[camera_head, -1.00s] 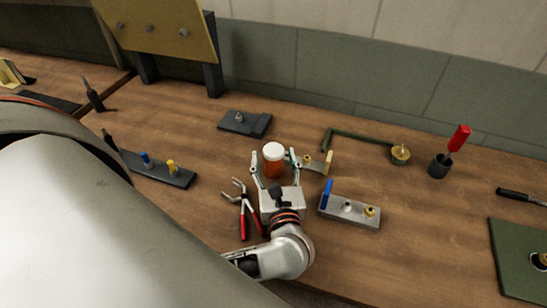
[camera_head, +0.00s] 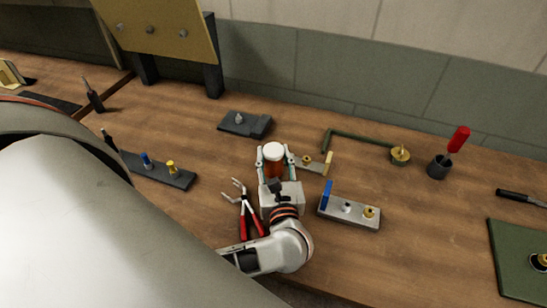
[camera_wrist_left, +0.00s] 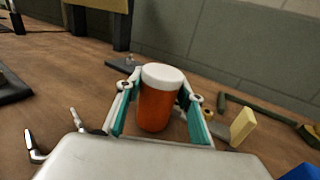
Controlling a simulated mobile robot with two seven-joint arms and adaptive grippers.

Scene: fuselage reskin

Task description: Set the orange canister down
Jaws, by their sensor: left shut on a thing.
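The orange canister (camera_head: 273,165) has a white lid and stands upright between the fingers of my left gripper (camera_head: 275,163) in the head view. In the left wrist view the canister (camera_wrist_left: 157,98) sits between the teal-padded fingers of the left gripper (camera_wrist_left: 158,112), which is shut on it. Its base looks at or very close to the wooden bench (camera_head: 225,215); I cannot tell whether it touches. The right gripper is not in view.
Red-handled pliers (camera_head: 246,215) lie left of the gripper. A grey block with a blue peg (camera_head: 349,210) is to the right. A dark block (camera_head: 245,123) lies behind. A small bracket with a yellow tab (camera_head: 318,164) is close to the right finger. Bare bench shows left of the canister.

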